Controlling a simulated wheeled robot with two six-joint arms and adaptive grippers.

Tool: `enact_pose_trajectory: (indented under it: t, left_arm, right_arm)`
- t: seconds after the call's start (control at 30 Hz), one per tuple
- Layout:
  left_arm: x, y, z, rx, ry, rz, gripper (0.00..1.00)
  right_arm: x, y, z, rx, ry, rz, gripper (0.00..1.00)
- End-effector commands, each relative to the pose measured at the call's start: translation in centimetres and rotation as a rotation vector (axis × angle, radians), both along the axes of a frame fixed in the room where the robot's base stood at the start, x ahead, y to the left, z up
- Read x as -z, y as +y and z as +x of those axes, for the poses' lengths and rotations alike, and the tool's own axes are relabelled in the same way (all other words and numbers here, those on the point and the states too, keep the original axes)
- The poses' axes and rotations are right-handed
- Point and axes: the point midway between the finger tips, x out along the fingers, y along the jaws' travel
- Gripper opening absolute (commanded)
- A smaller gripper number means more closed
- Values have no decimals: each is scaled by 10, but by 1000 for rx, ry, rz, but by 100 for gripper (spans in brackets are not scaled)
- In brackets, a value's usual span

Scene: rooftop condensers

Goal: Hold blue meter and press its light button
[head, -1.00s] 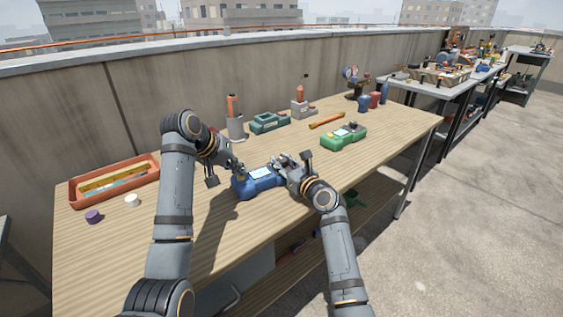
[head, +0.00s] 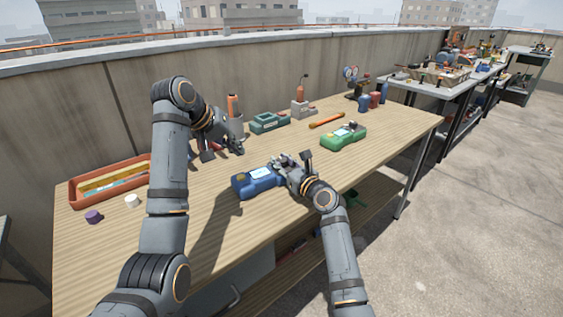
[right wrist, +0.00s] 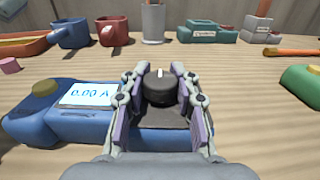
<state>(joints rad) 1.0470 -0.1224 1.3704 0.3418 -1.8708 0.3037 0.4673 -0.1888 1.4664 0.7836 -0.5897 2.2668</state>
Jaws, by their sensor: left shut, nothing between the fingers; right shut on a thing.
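The blue meter (head: 252,184) lies on the wooden table in front of me. In the right wrist view the meter (right wrist: 60,140) shows a bright screen (right wrist: 88,94) reading 0.00 A and a round olive-yellow button (right wrist: 45,88) at its left end. My right gripper (head: 284,163) is shut on the meter's right end. In the right wrist view its fingers (right wrist: 163,84) lie on both sides of the black dial. My left gripper (head: 226,150) is shut and empty, raised beyond and above the meter, apart from it.
A green meter (head: 344,136) lies to the right. An orange tray (head: 72,199), a purple cap (head: 93,217) and a white cap (head: 132,201) are at the left. A blue mug (right wrist: 75,32) and a red mug (right wrist: 113,32) stand behind. The front right table is clear.

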Motion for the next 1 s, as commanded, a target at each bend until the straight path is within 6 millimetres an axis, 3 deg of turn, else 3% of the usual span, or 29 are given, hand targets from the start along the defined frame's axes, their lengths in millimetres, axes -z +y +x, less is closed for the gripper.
enact_pose_trajectory:
  t: [0.37, 0.4, 0.5, 0.6, 0.8, 0.93, 1.0]
  left_arm:
    - [-2, 0, 0, 0, 1, 0, 0]
    - [-2, 0, 0, 0, 1, 0, 0]
    - [-2, 0, 0, 0, 1, 0, 0]
    - [-2, 0, 0, 0, 1, 0, 0]
    - [-2, 0, 0, 0, 1, 0, 0]
    - [-2, 0, 0, 0, 1, 0, 0]
    - [-2, 0, 0, 0, 1, 0, 0]
  right_arm:
    - [2, 0, 0, -1, 4, -1, 0]
    - [2, 0, 0, -1, 4, -1, 34]
    - [2, 0, 0, -1, 3, -1, 48]
    - [1, 0, 0, -1, 2, 0, 57]
    - [0, 0, 0, 0, 1, 0, 58]
    - [0, 0, 0, 0, 0, 0, 76]
    - [0, 0, 0, 0, 0, 0, 78]
